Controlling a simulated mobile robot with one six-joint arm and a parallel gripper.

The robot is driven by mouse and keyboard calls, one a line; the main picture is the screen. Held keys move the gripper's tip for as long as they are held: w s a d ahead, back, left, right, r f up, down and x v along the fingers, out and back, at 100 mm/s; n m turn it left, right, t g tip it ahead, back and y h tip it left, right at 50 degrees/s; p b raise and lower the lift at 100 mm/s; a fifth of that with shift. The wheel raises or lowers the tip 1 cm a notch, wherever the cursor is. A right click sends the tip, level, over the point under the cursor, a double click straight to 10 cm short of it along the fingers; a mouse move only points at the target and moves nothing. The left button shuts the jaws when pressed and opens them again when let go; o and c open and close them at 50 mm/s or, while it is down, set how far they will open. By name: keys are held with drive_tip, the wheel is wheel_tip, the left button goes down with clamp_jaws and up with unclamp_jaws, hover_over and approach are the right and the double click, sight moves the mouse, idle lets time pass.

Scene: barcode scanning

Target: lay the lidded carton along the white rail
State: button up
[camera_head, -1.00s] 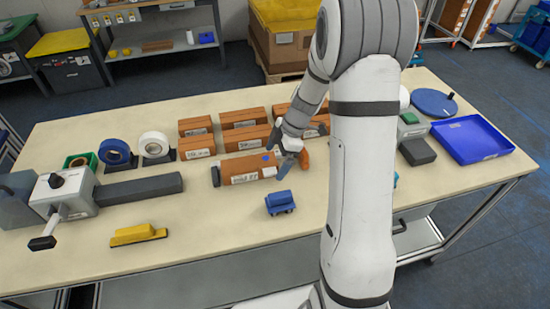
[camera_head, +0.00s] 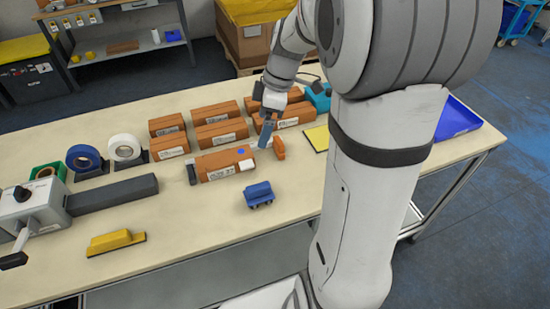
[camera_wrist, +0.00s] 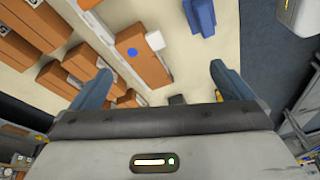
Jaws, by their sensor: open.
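Several brown cartons stand on the table in the head view, and I cannot tell which one is lidded. The nearest brown carton (camera_head: 226,164) has a printed white label, a white patch and a blue dot on top. It also shows in the wrist view (camera_wrist: 142,56). A dark block touches or nearly touches its left end. My gripper (camera_head: 266,122) hangs above the table by the carton's back right end. In the wrist view its two fingers (camera_wrist: 160,86) are wide apart with nothing held between them.
A small orange block (camera_head: 279,147) stands right of the carton. A blue stamp-like object (camera_head: 259,194) and a yellow block (camera_head: 115,242) lie in front. A long dark grey bar (camera_head: 112,194) lies left. Tape rolls stand behind it. The front middle of the table is clear.

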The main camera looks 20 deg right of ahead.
drive_tip(key=s+a+r+m+t+h, duration=0.1)
drive_tip(key=s+m, duration=0.6)
drive_tip(key=s, duration=0.1)
drive_tip(key=s+a+r+m+t+h, duration=0.1)
drive_tip(key=s+a+m+h, duration=0.1)
drive_tip(key=s+m, duration=0.5)
drive_tip(key=shift+s+t, duration=0.3)
drive_tip(key=shift+s, duration=0.7)
